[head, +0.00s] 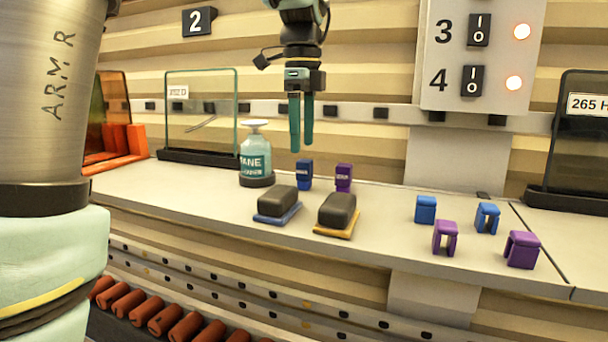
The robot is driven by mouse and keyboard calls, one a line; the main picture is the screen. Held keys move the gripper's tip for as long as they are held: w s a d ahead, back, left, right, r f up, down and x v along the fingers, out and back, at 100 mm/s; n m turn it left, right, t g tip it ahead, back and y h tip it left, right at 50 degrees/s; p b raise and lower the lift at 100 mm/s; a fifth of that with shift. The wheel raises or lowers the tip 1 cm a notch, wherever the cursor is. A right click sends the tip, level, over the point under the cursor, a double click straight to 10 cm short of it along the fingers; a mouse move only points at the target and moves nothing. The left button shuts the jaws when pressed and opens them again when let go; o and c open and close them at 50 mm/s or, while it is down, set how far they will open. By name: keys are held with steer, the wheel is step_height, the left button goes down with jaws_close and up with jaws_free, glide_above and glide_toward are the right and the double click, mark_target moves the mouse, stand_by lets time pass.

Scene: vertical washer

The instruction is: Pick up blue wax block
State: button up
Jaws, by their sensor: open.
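My gripper (301,146) hangs with its two teal fingers pointing down, slightly apart and empty. Below its fingertips in the picture, a small blue block with a pale label (304,175) stands upright on the light worktop, apart from the fingers. A similar purple block (343,178) stands to its right. Another blue block (425,209) sits farther right, and its front looks plain. The label is too small to read, so I cannot tell for certain which blue piece is the wax block.
Two dark-topped pads (276,204) (338,212) lie in front. A blue clip (487,218) and purple clips (445,238) (521,250) stand right. Glass panels (200,115) (585,140) stand at the back.

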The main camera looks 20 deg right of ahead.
mark_target(305, 160)
steer(key=shift+d+f+p, duration=0.2)
steer(key=shift+f+p, duration=0.75)
steer(key=shift+f, duration=2.1)
steer(key=shift+c, duration=0.3)
jaws_close()
